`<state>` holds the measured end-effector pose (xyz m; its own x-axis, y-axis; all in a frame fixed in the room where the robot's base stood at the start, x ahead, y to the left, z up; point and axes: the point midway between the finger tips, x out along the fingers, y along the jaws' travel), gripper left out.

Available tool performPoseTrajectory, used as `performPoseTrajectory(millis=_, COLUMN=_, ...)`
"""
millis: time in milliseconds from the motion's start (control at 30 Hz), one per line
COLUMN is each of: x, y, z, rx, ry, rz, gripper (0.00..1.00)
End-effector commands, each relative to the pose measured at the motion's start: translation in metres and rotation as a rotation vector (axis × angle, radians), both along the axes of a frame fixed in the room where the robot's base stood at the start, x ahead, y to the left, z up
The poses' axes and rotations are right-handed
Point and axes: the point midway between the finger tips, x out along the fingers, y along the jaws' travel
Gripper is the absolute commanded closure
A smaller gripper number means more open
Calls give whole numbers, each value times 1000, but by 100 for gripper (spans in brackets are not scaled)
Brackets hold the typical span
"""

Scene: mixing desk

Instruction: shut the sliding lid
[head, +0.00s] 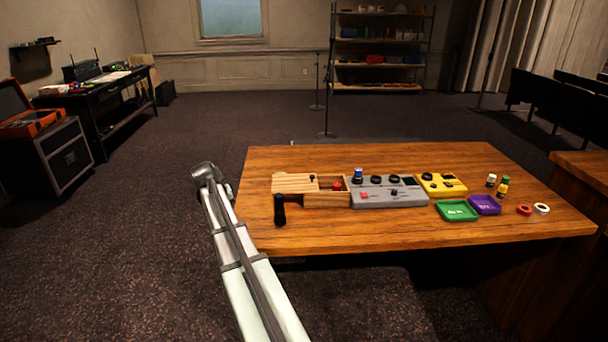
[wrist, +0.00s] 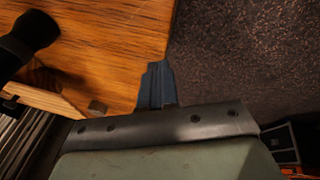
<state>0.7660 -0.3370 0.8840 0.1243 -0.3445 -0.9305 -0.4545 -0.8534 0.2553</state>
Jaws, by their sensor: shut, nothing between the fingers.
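A pale wooden box (head: 327,201) stands on the left part of the table in the head view. Its sliding lid (head: 293,184) sits off to the left and overhangs that end. A small dark knob (head: 312,178) is on the lid. The right part of the box is open and shows something red (head: 337,186) inside. In the wrist view, my gripper (wrist: 155,85) is shut and empty, over the table's edge. A pale wooden edge (wrist: 45,92), probably the lid's, lies to its left, apart from it. In the head view I cannot make out the fingers.
A black handle-like object (head: 280,209) stands in front of the lid; it also shows in the wrist view (wrist: 35,32). A grey control box (head: 388,198) is just right of the wooden box. A yellow box (head: 441,185) and green (head: 457,211) and purple (head: 484,205) trays lie farther right.

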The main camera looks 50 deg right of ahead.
Motion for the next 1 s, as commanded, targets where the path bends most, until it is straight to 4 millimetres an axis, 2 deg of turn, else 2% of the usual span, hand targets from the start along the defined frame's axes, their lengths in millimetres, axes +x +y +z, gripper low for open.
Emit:
performPoseTrajectory(millis=33, x=-1, y=-25, z=16, rx=-21, ry=-8, rz=-29, gripper=100)
performPoseTrajectory(millis=100, x=-8, y=-59, z=38, rx=-55, ry=-16, rz=-69, gripper=100)
performPoseTrajectory(millis=300, x=-39, y=-152, z=104, rx=-152, ry=-30, rz=-187, gripper=100)
performPoseTrajectory(millis=400, x=-55, y=-183, z=128, rx=-185, ry=-33, rz=-231, gripper=100)
performPoseTrajectory(millis=500, x=-65, y=-201, z=143, rx=-206, ry=-33, rz=-258, gripper=100)
performPoseTrajectory(millis=600, x=-71, y=-211, z=149, rx=-218, ry=-33, rz=-272, gripper=100)
performPoseTrajectory(millis=700, x=-73, y=-216, z=146, rx=-221, ry=-32, rz=-274, gripper=100)
performPoseTrajectory(millis=1000, x=-70, y=-239, z=109, rx=-218, ry=-30, rz=-274, gripper=100)
